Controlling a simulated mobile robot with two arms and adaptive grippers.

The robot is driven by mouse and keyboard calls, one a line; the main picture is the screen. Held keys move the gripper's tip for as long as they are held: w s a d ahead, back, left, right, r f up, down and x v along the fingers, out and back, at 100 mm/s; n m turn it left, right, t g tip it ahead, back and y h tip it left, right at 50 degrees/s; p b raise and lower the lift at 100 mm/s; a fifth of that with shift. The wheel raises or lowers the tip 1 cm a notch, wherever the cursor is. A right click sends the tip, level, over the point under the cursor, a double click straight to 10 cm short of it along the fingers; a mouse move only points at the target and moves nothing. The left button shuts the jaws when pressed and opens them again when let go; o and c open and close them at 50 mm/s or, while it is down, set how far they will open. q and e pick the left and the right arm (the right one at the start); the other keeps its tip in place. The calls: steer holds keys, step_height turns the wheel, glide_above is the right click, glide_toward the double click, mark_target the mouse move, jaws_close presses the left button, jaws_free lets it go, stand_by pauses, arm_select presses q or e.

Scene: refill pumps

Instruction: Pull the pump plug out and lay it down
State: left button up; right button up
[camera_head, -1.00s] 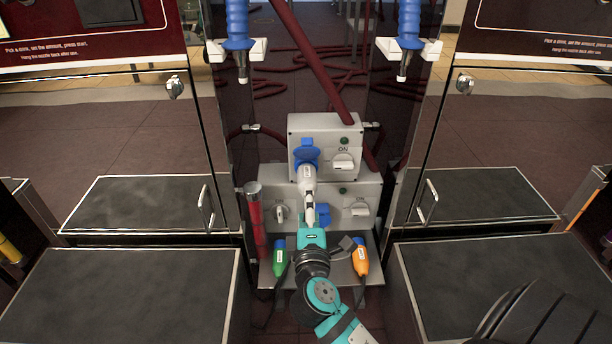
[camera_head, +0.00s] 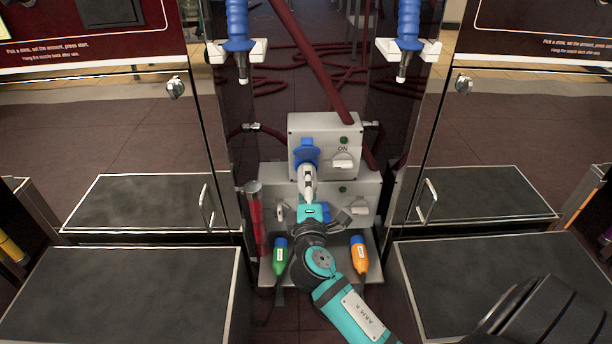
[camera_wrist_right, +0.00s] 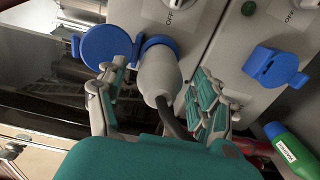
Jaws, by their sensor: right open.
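The pump plug (camera_head: 308,181) is a white plug seated in the blue-rimmed socket (camera_wrist_right: 158,45) on the upper grey box. Its dark cable (camera_wrist_right: 176,122) runs back toward my palm in the right wrist view. The socket's blue flap (camera_head: 306,152) is raised. My right gripper (camera_wrist_right: 160,78) is open, with one finger on each side of the plug in the right wrist view. Gaps show between the fingers and the plug body. In the head view, my right gripper and wrist hide part of the lower box. My left gripper is not in view.
A metal shelf (camera_head: 268,272) below holds a green plug (camera_head: 280,255) on the left and an orange plug (camera_head: 360,256) on the right. A lower grey box (camera_head: 366,188) has switches. A red tube (camera_head: 255,212) stands left. Glossy cabinet panels flank the space.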

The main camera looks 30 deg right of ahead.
stand_by(0.8)
jaws_close()
steer(key=v, duration=0.6)
stand_by(1.4)
